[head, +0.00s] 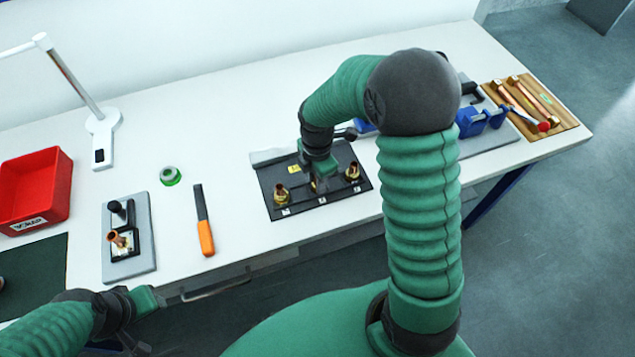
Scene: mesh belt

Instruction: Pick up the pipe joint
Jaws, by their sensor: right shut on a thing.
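Brass-coloured pipe joints stand on a black mat (335,203) in the middle of the table. One pipe joint (281,195) is at the mat's left and another pipe joint (352,172) at its right, both clear of my grippers. My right gripper (318,183) reaches down over the middle of the mat and is shut on the middle pipe joint (313,187), which is mostly hidden by the gripper. I cannot tell whether this joint still touches the mat. My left gripper (143,318) is low at the front left, off the table edge; its jaws are unclear.
A grey board with a black clamp fixture (128,240), an orange-handled tool (204,225), a green tape roll (170,176), a red bin (35,190) and a lamp (100,125) stand left.

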